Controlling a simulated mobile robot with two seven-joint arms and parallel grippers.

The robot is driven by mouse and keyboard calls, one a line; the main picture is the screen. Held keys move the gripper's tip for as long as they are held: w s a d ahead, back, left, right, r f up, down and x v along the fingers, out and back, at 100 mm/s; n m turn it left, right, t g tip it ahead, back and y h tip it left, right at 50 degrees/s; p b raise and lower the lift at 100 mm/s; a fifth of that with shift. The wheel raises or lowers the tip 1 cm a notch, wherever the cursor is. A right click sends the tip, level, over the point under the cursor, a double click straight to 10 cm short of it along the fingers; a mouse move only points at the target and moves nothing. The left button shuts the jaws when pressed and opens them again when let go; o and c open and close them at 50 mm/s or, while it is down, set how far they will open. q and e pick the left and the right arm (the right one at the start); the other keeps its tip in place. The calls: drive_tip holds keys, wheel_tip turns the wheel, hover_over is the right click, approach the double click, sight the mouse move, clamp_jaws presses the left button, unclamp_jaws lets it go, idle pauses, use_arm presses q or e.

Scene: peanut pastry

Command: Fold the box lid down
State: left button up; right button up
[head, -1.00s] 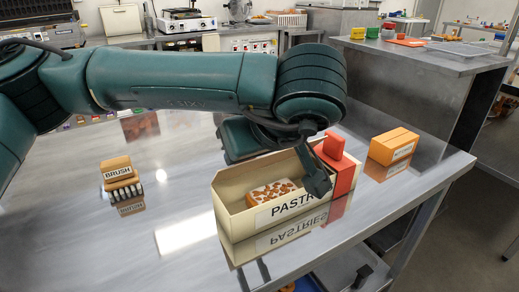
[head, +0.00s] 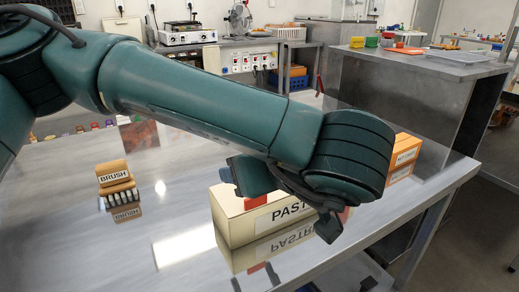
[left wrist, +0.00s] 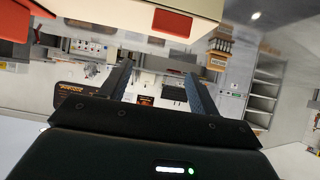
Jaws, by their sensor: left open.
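The cream pastry box (head: 236,222) stands on the steel table, its printed front facing me. Its top looks covered by a cream lid (head: 222,192), with a red tab (head: 256,202) at the front edge. My forearm hides much of the lid, so I cannot tell whether it lies fully flat. In the left wrist view the cream box (left wrist: 125,12) and the red tab (left wrist: 172,23) show along the top, beyond the open fingers (left wrist: 158,78). My right gripper is out of view.
An orange box (head: 403,150) is behind my wrist at the right. The table's right edge (head: 440,195) is close to the box. The table's front left is clear.

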use_arm(q)
drive_tip(key=shift+r, duration=0.1)
drive_tip(key=shift+r+p, duration=1.75)
drive_tip(key=shift+r, duration=0.65)
wheel_tip(320, 180, up, 8)
drive_tip(key=p, duration=0.6)
